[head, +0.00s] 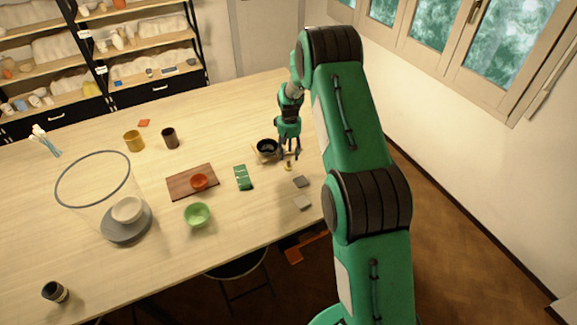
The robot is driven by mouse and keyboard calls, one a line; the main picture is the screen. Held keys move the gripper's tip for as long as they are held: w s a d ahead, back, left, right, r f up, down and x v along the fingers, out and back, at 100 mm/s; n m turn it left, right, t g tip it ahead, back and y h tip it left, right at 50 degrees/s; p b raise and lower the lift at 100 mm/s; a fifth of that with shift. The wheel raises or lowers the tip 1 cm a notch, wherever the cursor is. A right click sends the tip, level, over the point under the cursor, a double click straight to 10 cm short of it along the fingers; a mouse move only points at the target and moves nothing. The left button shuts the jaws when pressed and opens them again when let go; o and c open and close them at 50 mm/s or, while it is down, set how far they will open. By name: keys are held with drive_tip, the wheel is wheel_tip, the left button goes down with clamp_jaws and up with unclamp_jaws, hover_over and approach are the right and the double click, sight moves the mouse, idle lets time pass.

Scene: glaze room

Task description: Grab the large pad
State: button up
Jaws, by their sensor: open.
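Two small flat squares that look like pads lie near the table's right front edge: a dark grey one (300,181) and a lighter grey one (303,202). They look close in size, and I cannot tell which is the large pad. A small orange-red flat piece (144,122) lies at the back left. My gripper (289,154) points down, open, above the right part of the table, behind the grey squares and apart from them. A small yellowish item (288,166) is just below its fingertips; I cannot tell whether they touch.
A black bowl (267,147) on a tan base is close left of my gripper. A green packet (243,177), a red bowl (199,182) on a brown board (177,184), a green bowl (197,215) and a glass cylinder (88,187) stand further left. A stool is below the front edge.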

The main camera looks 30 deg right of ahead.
sight(289, 160)
drive_tip(key=shift+f, duration=1.05)
drive_tip(key=shift+f, duration=0.1)
drive_tip(key=shift+a+f+p, duration=0.15)
drive_tip(key=shift+f+p, duration=0.5)
drive_tip(key=shift+f, duration=1.85)
drive_tip(key=shift+s, duration=0.1)
drive_tip(key=c, duration=1)
